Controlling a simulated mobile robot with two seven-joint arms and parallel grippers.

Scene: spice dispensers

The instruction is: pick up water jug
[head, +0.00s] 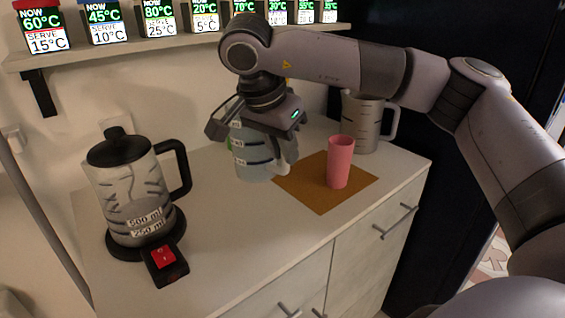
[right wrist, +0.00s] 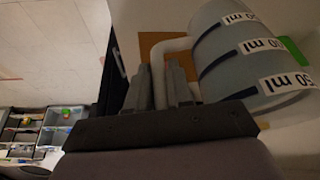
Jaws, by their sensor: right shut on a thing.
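The water jug (head: 252,158) is a grey-blue see-through jug with white measure labels, near the middle of the counter, partly hidden by my right gripper (head: 284,150). In the right wrist view, the jug (right wrist: 235,60) is at the right, and its pale handle (right wrist: 168,45) runs to the fingers of my right gripper (right wrist: 165,85). The gripper is shut on the handle. The jug looks close to upright; I cannot tell whether its base touches the counter. My left gripper is not in view.
A kettle (head: 125,185) with a red-switch base (head: 163,257) stands at left. A pink cup (head: 340,162) stands on an orange-brown mat (head: 300,190) right of the jug. A metal jug (head: 365,125) stands behind. A shelf (head: 130,48) holds temperature-labelled containers. The counter's front middle is clear.

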